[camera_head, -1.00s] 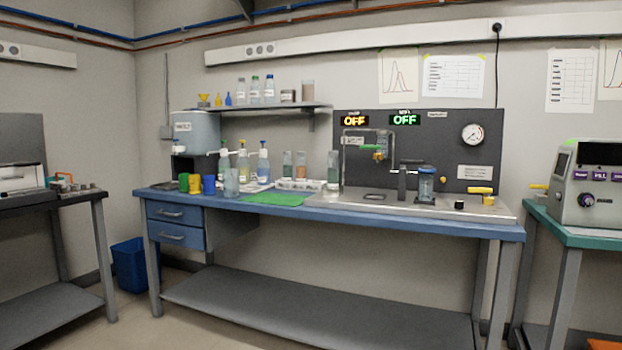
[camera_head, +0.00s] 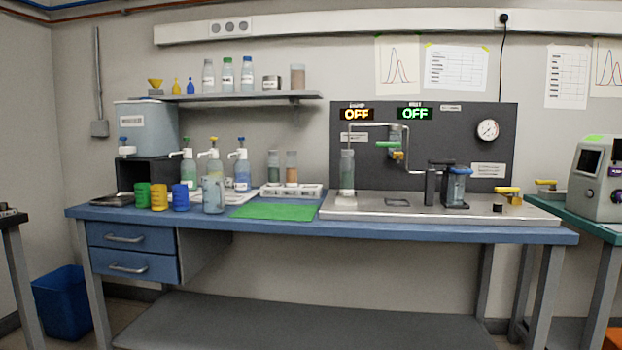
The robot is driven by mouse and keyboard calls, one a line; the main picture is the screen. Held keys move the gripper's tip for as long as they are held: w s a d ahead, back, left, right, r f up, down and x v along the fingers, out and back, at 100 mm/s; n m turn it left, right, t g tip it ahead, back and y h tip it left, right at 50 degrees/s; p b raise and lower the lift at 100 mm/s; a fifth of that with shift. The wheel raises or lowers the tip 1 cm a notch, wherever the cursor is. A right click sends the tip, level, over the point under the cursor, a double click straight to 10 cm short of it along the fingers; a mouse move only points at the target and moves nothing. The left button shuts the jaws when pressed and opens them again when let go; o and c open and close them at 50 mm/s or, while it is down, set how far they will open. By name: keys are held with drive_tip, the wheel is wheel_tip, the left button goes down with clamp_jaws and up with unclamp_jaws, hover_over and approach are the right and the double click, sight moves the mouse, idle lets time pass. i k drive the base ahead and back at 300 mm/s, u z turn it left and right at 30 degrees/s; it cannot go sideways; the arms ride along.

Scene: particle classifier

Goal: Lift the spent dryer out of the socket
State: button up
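A clear upright cylinder with grey-green contents (camera_head: 347,174) stands at the left end of the steel plate (camera_head: 470,212), under the bent pipe in front of the dark panel. It looks like the dryer in its socket; the socket itself is too small to make out. Two similar cylinders, one greenish (camera_head: 273,166) and one with orange-brown contents (camera_head: 292,168), stand in a white rack (camera_head: 290,191) to its left. My gripper is not in view.
The blue bench (camera_head: 300,228) runs across the view. A green mat (camera_head: 275,212) lies bare before the rack. A blue-topped vessel (camera_head: 457,187) and yellow-handled valve (camera_head: 508,194) stand right on the plate. Cups and pump bottles crowd the left. A shelf (camera_head: 240,97) hangs above.

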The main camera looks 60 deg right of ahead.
sight(347, 162)
drive_tip(key=z, duration=0.35)
drive_tip(key=i, duration=1.5)
drive_tip(key=z, duration=0.75)
